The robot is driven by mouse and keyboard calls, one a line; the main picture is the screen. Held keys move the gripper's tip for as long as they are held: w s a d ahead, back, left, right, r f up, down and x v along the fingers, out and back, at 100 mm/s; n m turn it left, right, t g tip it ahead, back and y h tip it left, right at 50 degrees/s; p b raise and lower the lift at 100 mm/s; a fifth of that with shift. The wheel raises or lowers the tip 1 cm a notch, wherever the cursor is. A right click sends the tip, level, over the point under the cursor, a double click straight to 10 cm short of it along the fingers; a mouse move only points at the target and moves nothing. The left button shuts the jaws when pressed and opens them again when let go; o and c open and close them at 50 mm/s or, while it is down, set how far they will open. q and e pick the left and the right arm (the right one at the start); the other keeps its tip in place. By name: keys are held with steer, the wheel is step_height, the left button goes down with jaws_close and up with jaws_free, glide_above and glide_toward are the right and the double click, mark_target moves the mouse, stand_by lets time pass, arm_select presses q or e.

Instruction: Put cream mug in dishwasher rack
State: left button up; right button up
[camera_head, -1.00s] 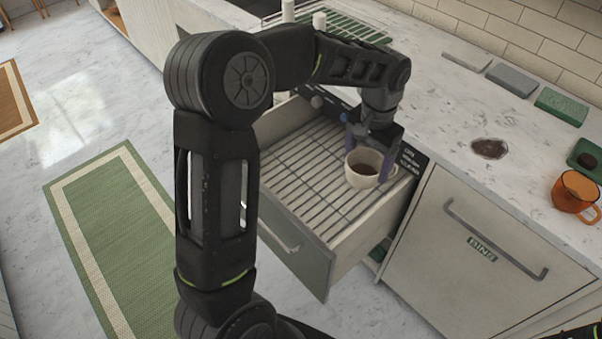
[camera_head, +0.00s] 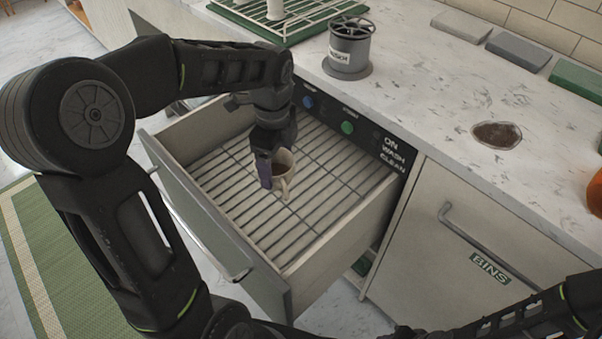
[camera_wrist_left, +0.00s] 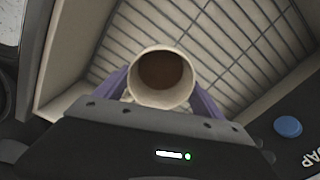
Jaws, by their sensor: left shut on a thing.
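The cream mug (camera_head: 284,166), with brown inside, is held by my left gripper (camera_head: 272,170) over the slatted rack (camera_head: 325,160) of the pulled-out dishwasher drawer. In the left wrist view the mug (camera_wrist_left: 161,78) sits between the two purple fingers, its round opening facing the camera, with the rack slats (camera_wrist_left: 240,45) beyond it. I cannot tell whether the mug's base touches the slats. My right gripper is not seen; only part of my right arm shows at the lower right.
The drawer's front wall (camera_head: 205,225) and side walls surround the rack. A control panel with a blue and a green button (camera_head: 347,127) lines its back edge. Most slats are bare.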

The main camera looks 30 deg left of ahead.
mark_target(278, 180)
arm_select(q)
steer(key=shift+w, duration=0.1)
steer(key=shift+f+b, duration=0.45)
steer(key=shift+f, duration=2.7)
steer(key=shift+f+b, duration=0.35)
steer(key=shift+f, duration=1.5)
